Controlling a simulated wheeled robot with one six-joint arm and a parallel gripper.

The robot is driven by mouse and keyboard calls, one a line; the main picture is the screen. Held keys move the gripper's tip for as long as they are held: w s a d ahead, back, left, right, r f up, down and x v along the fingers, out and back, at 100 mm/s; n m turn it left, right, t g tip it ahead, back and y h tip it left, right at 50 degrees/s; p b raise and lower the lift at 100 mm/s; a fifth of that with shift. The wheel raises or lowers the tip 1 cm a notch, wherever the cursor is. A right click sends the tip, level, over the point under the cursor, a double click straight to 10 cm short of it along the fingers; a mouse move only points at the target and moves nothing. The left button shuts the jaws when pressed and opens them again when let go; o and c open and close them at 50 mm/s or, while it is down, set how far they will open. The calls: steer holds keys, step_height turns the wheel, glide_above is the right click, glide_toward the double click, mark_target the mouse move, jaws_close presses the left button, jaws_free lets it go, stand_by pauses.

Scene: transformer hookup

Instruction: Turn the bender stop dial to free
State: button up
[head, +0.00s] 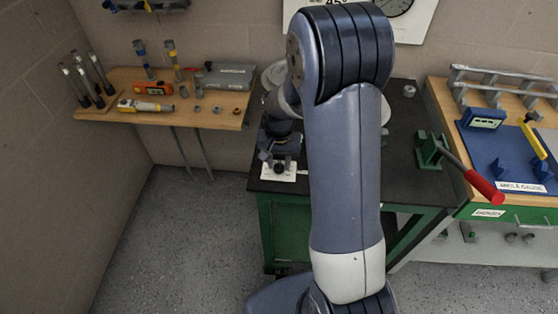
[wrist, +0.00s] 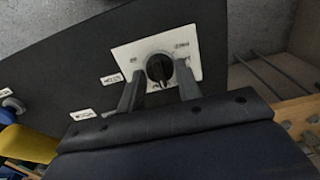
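The bender stop dial (wrist: 159,68) is a round black knob on a white plate (wrist: 190,70) on the dark bench top. In the wrist view, its ridge runs nearly up and down the picture. Small markings sit at the plate's left and upper right, too blurred to read. My gripper (wrist: 157,72) is open, with one finger on each side of the knob; I cannot tell whether they touch it. In the head view, my gripper (head: 281,160) is over the white plate (head: 270,176) at the bench's front left corner, and the knob is mostly hidden.
The black bench (head: 262,184) is partly hidden behind my arm. A green bender with a red-handled lever (head: 485,187) stands at right, beside a wooden bench with a blue board (head: 500,160). A wooden shelf (head: 220,118) with tools is at left. Small white labels (wrist: 111,79) lie near the plate.

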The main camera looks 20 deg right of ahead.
steer(key=c, duration=0.5)
steer(key=shift+n, duration=0.3)
steer(key=n+b, duration=0.1)
steer(key=n, duration=0.3)
steer(key=shift+n+b, duration=0.3)
steer(key=shift+b, duration=0.05)
steer(key=n+b, duration=0.1)
steer(key=n, duration=0.5)
steer(key=n+b, duration=0.1)
steer(key=n, duration=0.5)
steer(key=shift+n, duration=0.4)
steer(key=n, duration=0.5)
steer(key=shift+n, duration=0.3)
